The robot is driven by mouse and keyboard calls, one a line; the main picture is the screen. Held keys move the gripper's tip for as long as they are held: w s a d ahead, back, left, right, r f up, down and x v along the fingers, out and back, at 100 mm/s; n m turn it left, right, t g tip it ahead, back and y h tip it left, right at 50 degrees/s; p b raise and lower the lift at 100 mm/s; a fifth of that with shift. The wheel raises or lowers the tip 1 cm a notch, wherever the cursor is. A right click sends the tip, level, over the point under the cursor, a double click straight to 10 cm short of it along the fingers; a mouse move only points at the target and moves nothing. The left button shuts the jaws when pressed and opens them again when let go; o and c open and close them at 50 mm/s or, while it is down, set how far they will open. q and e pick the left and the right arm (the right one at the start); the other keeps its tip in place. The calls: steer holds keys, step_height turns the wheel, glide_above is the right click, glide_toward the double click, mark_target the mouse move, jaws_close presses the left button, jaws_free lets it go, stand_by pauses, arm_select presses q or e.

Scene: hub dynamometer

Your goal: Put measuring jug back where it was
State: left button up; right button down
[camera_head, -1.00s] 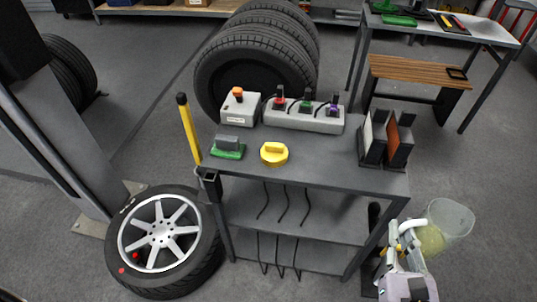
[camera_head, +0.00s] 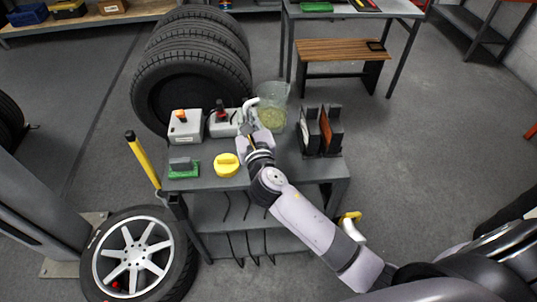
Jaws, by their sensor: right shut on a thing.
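The measuring jug (camera_head: 272,108) is clear with yellowish liquid inside and a white handle. It is upright or nearly so, at the back of the grey cart's top (camera_head: 205,183), between the grey socket box and the dark upright holders. I cannot tell whether its base touches the cart. My right gripper (camera_head: 249,130) is shut on the jug's handle, to the left of the jug. My right arm reaches in from the lower right and hides part of the cart top. My left gripper is not in view.
Dark upright holders (camera_head: 320,131) stand close right of the jug. Tyres (camera_head: 191,85) are behind; a wheel (camera_head: 138,257) lies front left.

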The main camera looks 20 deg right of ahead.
steer(key=shift+w+a+r, duration=0.2)
steer(key=shift+w+r, duration=0.2)
steer(key=shift+w, duration=0.05)
step_height(320, 180, down, 20)
steer(key=b, duration=0.6)
steer(key=shift+w+r+b, duration=0.1)
steer(key=shift+b, duration=0.2)
steer(key=c, duration=1.7)
jaws_free()
